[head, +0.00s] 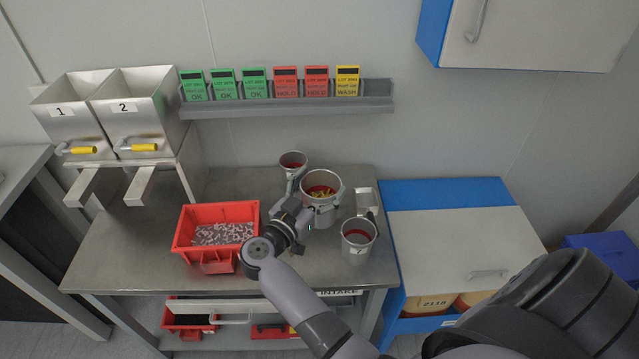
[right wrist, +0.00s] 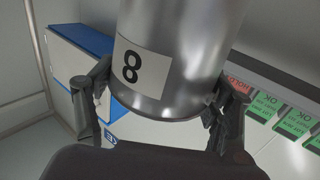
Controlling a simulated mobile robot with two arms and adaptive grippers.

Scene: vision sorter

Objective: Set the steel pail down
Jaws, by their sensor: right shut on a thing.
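The steel pail (head: 326,214) stands out at the middle of the bench in the head view, with yellow pieces and a red interior showing at its mouth. My right gripper (head: 306,217) is shut on it from the near left side. In the right wrist view the pail (right wrist: 195,65) fills the space between the two fingers and bears a label with the number 8. Its top is cut off there. I cannot tell whether its base touches the bench (head: 240,287). My left gripper is not in view.
Two other steel vessels with red insides stand near, one behind (head: 293,176) and one front right (head: 355,250). A metal piece (head: 367,203) is to the right. A red bin (head: 190,232) of small parts lies left. Numbered hoppers (head: 70,115) stand back left. Bare bench remains at front.

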